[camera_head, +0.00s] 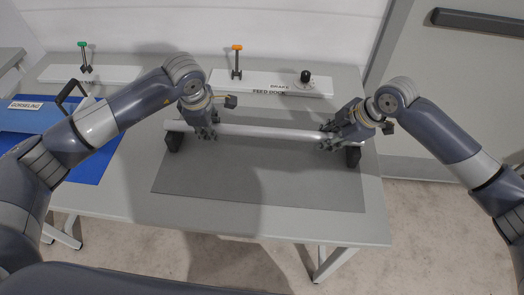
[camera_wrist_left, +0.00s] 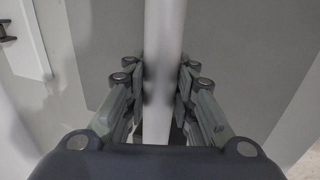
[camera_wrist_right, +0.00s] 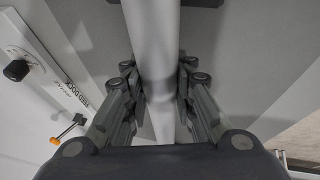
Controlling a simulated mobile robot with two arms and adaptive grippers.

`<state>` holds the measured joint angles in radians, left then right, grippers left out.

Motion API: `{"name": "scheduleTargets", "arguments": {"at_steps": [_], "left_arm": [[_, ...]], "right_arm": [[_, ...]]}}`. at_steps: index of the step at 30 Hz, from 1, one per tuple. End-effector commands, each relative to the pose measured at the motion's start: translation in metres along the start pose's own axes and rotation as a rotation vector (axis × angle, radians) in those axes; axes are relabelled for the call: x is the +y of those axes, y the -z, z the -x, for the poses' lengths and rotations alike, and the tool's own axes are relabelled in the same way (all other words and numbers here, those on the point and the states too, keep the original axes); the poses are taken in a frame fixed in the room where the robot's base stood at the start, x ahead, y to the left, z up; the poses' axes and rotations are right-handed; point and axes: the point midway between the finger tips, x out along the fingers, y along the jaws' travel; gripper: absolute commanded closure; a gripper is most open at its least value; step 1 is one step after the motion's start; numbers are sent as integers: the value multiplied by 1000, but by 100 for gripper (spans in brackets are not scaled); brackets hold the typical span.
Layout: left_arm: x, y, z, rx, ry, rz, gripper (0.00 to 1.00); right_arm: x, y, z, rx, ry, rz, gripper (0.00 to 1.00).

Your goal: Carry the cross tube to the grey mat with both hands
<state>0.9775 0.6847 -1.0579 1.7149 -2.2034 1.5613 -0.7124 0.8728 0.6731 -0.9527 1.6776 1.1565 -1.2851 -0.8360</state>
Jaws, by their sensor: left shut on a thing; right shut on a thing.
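The cross tube (camera_head: 265,131) is a long pale grey tube, lying roughly level across the back part of the grey mat (camera_head: 250,185). A black block shows at its left end (camera_head: 174,141) and another at its right end (camera_head: 353,157). My left gripper (camera_head: 207,132) is shut on the tube near its left end. My right gripper (camera_head: 328,142) is shut on it near its right end. In the left wrist view the tube (camera_wrist_left: 164,35) runs between the fingers; the right wrist view shows the same (camera_wrist_right: 153,35). I cannot tell whether the blocks touch the mat.
Behind the mat is a white feed dock board (camera_head: 270,84) with an orange-topped handle (camera_head: 237,62) and a black knob (camera_head: 306,76). A green-topped handle (camera_head: 83,57) stands farther left. A blue mat (camera_head: 98,165) lies at left. The mat's front is clear.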

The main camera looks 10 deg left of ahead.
Motion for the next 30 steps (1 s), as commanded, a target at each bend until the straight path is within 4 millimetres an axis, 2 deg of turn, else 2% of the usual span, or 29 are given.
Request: {"name": "scheduleTargets", "arguments": {"at_steps": [1,3,12,16,20,30], "left_arm": [[0,1,0,3,-1,2,69],[0,1,0,3,0,2,55],[0,0,0,1,0,0,55],[1,0,8,0,-3,0,55],[2,0,30,0,-5,-1,55],[1,1,99,1,-3,0,55]], "right_arm": [[0,-2,0,-3,0,-1,69],[0,-1,0,-3,0,-1,56],[0,0,0,-1,0,0,56],[0,0,0,0,0,0,56],[0,0,0,0,0,0,56],[0,0,0,0,0,0,56]]}}
